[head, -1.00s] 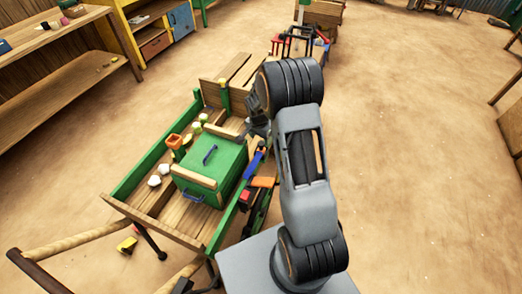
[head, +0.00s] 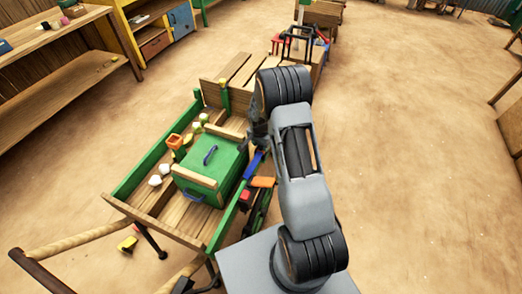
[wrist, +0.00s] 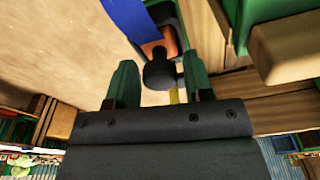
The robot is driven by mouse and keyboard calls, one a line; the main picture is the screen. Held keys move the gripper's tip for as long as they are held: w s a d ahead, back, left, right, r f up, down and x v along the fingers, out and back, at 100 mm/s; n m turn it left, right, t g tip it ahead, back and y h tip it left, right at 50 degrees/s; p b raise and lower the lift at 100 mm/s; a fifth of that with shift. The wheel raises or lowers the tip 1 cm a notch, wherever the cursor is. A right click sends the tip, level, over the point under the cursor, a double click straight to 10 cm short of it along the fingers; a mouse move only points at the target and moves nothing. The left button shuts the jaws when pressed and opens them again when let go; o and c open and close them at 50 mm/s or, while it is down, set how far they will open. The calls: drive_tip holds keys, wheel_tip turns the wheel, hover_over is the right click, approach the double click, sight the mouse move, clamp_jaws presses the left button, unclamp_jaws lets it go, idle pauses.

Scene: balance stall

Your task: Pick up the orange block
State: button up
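A flat orange block (head: 263,182) lies at the right side of the green cart, next to a blue strip (head: 253,164). An orange open-topped piece (head: 175,141) stands on the cart bed left of the green box. My gripper (wrist: 158,62) has its two green fingers apart in the wrist view. A dark round knob (wrist: 159,72) shows between or beyond them, and I cannot tell whether they touch it. An orange-brown piece (wrist: 168,42) shows just past the knob beside the blue strip; I cannot tell if it is the orange block. In the head view my arm mostly hides the gripper.
The green lidded box (head: 215,165) with a blue handle fills the cart's middle. A red block (head: 245,195) sits at its right edge. Pale round pieces (head: 160,175) lie on the cart bed. Open sandy floor (head: 420,170) is to the right.

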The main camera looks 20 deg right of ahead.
drive_tip(key=c, duration=0.7)
